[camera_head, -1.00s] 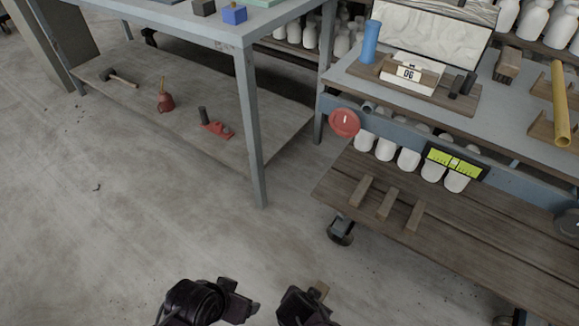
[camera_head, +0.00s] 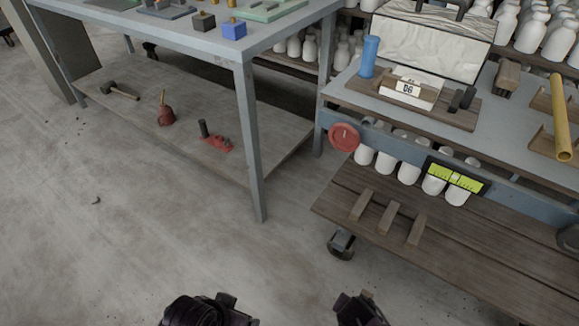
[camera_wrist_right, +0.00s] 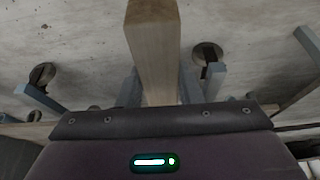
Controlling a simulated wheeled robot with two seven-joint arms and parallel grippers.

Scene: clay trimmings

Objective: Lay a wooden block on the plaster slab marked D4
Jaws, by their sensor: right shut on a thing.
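My right gripper (camera_head: 358,307) is at the bottom of the head view, above the floor. In the right wrist view it is shut on a long pale wooden block (camera_wrist_right: 153,50) that sticks out from between the fingers. My left gripper (camera_head: 238,312) is at the bottom edge, partly cut off; its jaw opening is unclear. A white slab (camera_head: 408,92) on the right bench bears a label that looks like D6. I can read no D4 mark on any slab. Several wooden pieces (camera_head: 389,218) lie on the bench's lower plank shelf.
The right bench (camera_head: 480,130) carries a blue cylinder (camera_head: 369,56), a yellow tube (camera_head: 560,110) and white bottles behind. A grey table (camera_head: 190,35) at left holds a blue block (camera_head: 233,30). Its low shelf holds a hammer and plunger. Floor between is clear.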

